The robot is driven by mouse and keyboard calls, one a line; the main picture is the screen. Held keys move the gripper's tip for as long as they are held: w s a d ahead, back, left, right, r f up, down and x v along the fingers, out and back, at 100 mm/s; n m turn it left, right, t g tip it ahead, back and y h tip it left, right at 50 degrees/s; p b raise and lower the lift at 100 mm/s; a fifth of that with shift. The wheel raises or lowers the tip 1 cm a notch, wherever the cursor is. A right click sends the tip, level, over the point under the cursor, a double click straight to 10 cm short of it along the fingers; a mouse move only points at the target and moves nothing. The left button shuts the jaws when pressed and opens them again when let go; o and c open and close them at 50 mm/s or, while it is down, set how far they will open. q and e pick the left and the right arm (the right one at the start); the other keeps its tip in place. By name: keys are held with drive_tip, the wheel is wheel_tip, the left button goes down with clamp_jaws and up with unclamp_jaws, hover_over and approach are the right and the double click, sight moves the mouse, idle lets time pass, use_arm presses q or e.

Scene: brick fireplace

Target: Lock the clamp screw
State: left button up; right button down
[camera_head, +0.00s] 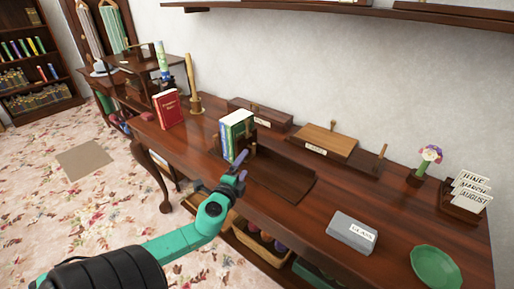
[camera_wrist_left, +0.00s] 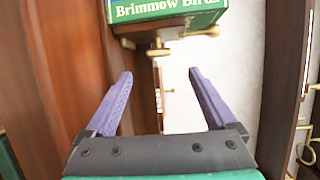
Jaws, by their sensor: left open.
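A dark wooden book holder (camera_head: 283,177) on the long table holds upright books, with a green one (camera_head: 226,141) at the front. In the left wrist view a green book (camera_wrist_left: 165,9) rests above a wooden block (camera_wrist_left: 150,28). A brass screw with a crossbar (camera_wrist_left: 158,49) sticks out from that block; I cannot tell whether it is tight. My left gripper (camera_head: 241,172) is open and empty beside the holder's near side. In the left wrist view its purple fingers (camera_wrist_left: 160,75) stand apart on either side of the screw's line, with the screw beyond their tips. My right gripper is out of view.
A red book (camera_head: 168,109) stands to the left. Wooden boxes (camera_head: 326,141) line the wall behind. A grey box (camera_head: 352,232) and green plate (camera_head: 436,267) lie to the right. A basket (camera_head: 261,240) sits under the tabletop.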

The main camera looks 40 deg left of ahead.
sight(254, 150)
use_arm(q)
drive_tip(key=x, duration=0.4)
drive_tip(key=shift+a+r, duration=0.15)
drive_tip(key=shift+a, duration=0.05)
drive_tip(key=x, duration=0.8)
drive_tip(key=shift+d+f+b, duration=0.15)
drive_tip(key=shift+f+b, duration=0.05)
drive_tip(key=shift+b, duration=0.1)
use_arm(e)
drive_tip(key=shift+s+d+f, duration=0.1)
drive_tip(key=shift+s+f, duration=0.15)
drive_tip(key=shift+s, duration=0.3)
